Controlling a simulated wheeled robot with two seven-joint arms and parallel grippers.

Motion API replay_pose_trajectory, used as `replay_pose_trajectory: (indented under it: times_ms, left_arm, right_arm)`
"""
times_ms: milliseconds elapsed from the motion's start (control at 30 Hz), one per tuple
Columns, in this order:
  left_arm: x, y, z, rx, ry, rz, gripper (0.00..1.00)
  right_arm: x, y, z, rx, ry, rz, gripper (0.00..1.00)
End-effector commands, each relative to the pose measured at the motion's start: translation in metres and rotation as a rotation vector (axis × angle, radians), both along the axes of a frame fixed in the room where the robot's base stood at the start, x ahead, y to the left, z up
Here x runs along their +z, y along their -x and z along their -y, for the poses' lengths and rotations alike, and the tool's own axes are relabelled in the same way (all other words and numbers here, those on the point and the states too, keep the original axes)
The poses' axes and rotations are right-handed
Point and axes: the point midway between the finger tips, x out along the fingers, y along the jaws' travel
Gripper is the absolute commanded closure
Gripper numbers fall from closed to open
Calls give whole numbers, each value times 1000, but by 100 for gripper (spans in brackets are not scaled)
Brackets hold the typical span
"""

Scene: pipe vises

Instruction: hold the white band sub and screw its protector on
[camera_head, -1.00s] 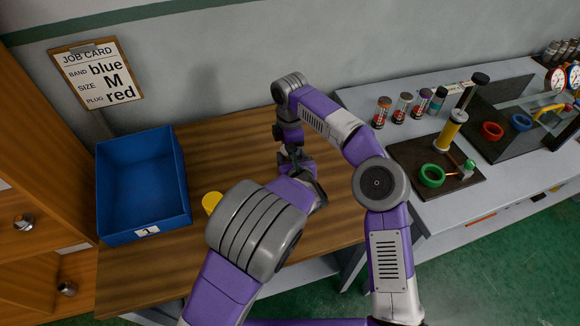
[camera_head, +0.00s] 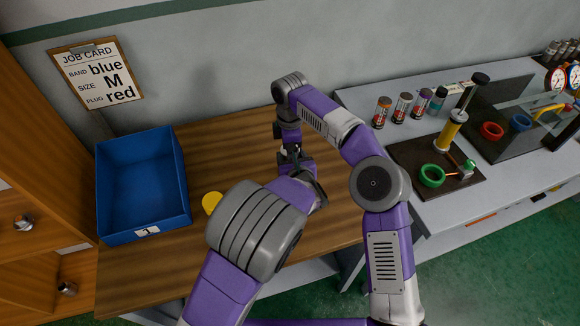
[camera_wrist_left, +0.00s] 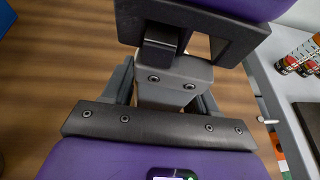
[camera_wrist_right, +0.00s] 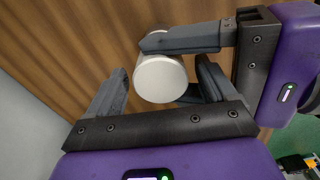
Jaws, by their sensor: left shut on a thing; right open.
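A white cylinder (camera_wrist_right: 160,75), which looks like the white band sub, shows its round end in the right wrist view. My left gripper (camera_wrist_right: 180,65) comes in from the right there and is shut on it. My right gripper (camera_wrist_right: 160,85) is open, with one finger on each side of the cylinder; I cannot tell if they touch it. In the left wrist view my right gripper's dark body covers the space between my left fingers, hiding the cylinder. In the head view both grippers meet over the wooden table and the arms hide the cylinder. I cannot make out a separate protector.
A blue bin (camera_head: 142,222) stands on the left of the wooden table (camera_head: 240,150). A yellow round thing (camera_head: 211,202) lies beside my left arm. A grey bench at right holds several small jars, a dark board (camera_head: 405,155) with a green ring (camera_head: 432,176), and a yellow post (camera_head: 450,132).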

Motion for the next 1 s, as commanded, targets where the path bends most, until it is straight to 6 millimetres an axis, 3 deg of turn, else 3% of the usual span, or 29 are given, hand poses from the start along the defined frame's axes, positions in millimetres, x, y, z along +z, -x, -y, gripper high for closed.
replay_pose_trajectory:
  times_ms: [167,433,733,833,1000]
  left_arm:
    - [0,0,0,1,-1,1,100]
    - [0,0,0,1,-1,1,100]
    - [0,0,0,1,-1,1,100]
    - [0,0,0,1,-1,1,100]
    - [0,0,0,1,-1,1,100]
  right_arm:
    - [7,0,0,0,0,2,16]
    - [41,0,0,-1,1,1,16]
    - [45,0,0,1,0,-1,16]
    - [46,0,0,6,0,0,21]
    - [63,-1,-2,84,-4,5,21]
